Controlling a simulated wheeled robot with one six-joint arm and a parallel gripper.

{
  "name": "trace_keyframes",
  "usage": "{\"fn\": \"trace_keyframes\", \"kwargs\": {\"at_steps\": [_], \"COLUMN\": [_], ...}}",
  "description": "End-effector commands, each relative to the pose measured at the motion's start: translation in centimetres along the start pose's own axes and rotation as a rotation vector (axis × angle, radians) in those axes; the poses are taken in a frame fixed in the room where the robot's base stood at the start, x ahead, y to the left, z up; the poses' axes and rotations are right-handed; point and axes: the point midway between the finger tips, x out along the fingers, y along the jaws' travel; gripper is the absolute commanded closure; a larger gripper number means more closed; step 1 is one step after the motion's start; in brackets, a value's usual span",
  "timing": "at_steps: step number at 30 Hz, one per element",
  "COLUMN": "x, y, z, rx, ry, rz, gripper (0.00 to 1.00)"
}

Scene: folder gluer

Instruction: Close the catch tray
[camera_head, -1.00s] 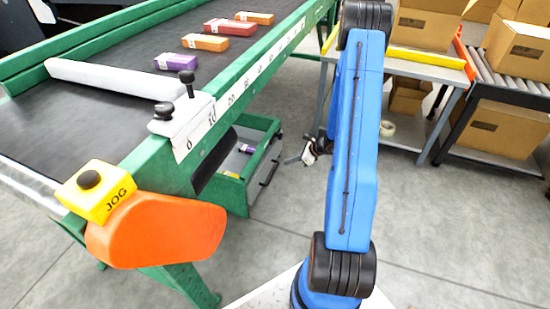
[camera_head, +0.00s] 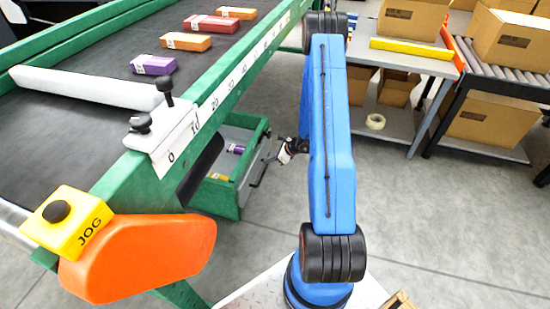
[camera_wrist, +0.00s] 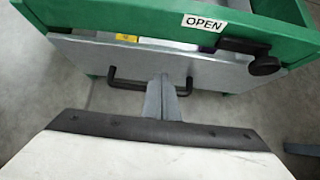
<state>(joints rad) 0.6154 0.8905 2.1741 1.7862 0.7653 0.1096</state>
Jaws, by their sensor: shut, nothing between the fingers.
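The catch tray (camera_head: 223,198) is a green box with a grey front, standing out from under the conveyor. A purple carton (camera_head: 236,149) and a yellow carton (camera_head: 218,177) lie inside it. In the wrist view, the tray's grey front (camera_wrist: 215,72) carries a black bar handle (camera_wrist: 128,84), and an "OPEN" label (camera_wrist: 203,22) is on the green part. My gripper (camera_head: 285,156) is beside the tray's front. Its shut grey fingers (camera_wrist: 160,82) overlap the middle of the handle in the wrist view. I cannot tell whether they touch it.
The green conveyor (camera_head: 215,102) carries several cartons and a white bar. An orange cover (camera_head: 140,255) and a yellow JOG box (camera_head: 66,222) are at its near end. At right stand a grey table (camera_head: 405,60) and a roller conveyor (camera_head: 515,88) with boxes. Floor between is clear.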

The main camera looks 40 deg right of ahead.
Motion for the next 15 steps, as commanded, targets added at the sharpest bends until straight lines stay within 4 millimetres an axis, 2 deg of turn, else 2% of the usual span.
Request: {"fn": "trace_keyframes", "kwargs": {"at_steps": [1,6,15], "x": [0.5,1.7,2.3], "y": [0.0,0.0,0.0], "z": [0.8,2.0,2.6], "rx": [-0.006,-0.003,-0.002], "ry": [-0.001,-0.001,-0.001], "rz": [0.0,0.0,-0.001], "gripper": [1.0,1.0,1.0]}}
